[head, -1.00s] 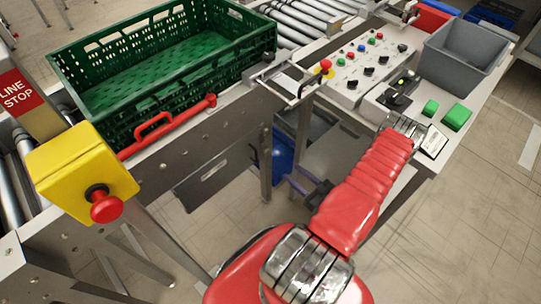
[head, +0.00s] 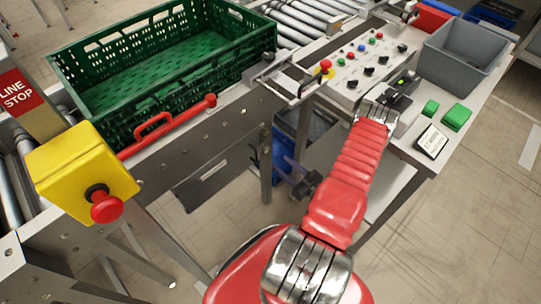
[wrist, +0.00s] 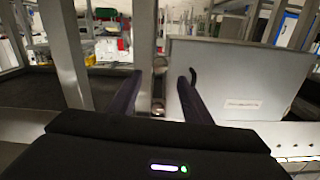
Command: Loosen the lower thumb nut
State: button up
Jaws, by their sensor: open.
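My gripper (head: 281,171) is low beside the conveyor frame, in front of a grey leg (head: 266,165), its dark fingers pointing left toward the frame. In the wrist view, my gripper (wrist: 163,76) is open, with nothing held between its two dark fingers. A grey upright post (wrist: 144,50) stands beyond the fingertips. I cannot make out the lower thumb nut for certain in either view. A small dark fitting (head: 253,154) shows beside the leg in the head view.
A grey panel (wrist: 225,75) stands close at the right finger in the wrist view. A green crate (head: 190,97) sits on the conveyor, with a red handle bar (head: 165,127) along its side. A yellow stop box (head: 75,165) juts out at left. The control table (head: 400,150) is at right.

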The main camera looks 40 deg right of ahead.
aim_at(267, 151)
jog(key=shift+w+a, duration=0.1)
jog(key=shift+w, duration=3.8)
jog(key=shift+c, duration=0.3)
jog(key=c, duration=1)
jog(key=shift+m, duration=0.7)
jog(key=o, duration=1.1)
jog(key=shift+c, duration=0.2)
jog(key=shift+s, duration=0.1)
jog(key=s, duration=1.3)
jog(key=shift+s+d, duration=0.2)
jog(key=shift+s, duration=0.1)
